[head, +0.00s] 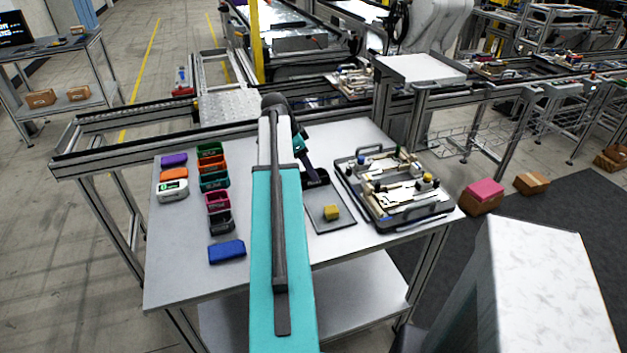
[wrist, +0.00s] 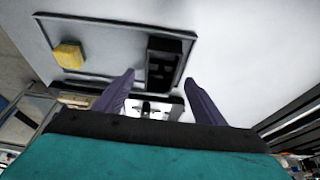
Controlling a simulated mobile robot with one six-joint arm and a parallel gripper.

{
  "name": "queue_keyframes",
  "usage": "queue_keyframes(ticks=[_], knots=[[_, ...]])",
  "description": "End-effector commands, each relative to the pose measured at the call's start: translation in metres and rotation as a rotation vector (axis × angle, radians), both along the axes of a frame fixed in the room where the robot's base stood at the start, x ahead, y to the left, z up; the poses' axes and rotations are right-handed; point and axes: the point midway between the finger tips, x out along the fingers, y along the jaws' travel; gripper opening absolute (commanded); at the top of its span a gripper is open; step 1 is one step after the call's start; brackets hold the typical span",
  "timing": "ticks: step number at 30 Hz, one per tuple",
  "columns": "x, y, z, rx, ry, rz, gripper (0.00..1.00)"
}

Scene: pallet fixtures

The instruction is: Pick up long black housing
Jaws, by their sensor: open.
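The long black housing (wrist: 166,62) lies on a shallow grey tray (wrist: 97,20), at its right end in the wrist view. In the head view the housing (head: 319,179) shows at the far end of the tray (head: 340,226), partly covered by my gripper. My gripper (wrist: 159,77) is open, with its two purple fingers apart. In the wrist view the housing lies ahead of the fingertips, roughly in line with the gap between them. I cannot tell how far above it the fingers are.
A yellow block (head: 331,212) sits on the same tray. A fixture pallet (head: 393,187) with a handle stands to the right. Several coloured bins (head: 213,180) and a blue block (head: 226,251) are to the left. Bare table (head: 183,250) shows at the left front.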

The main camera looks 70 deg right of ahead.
Motion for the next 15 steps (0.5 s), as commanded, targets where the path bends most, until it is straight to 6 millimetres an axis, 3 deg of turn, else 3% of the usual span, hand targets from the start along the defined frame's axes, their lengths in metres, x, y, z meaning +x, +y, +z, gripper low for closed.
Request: queue_keyframes(ticks=[9, 15], knots=[[-0.009, -0.007, -0.026, 0.000, 0.000, -0.001, 0.64], [-0.011, -0.009, -0.033, -0.001, -0.001, -0.001, 0.64]])
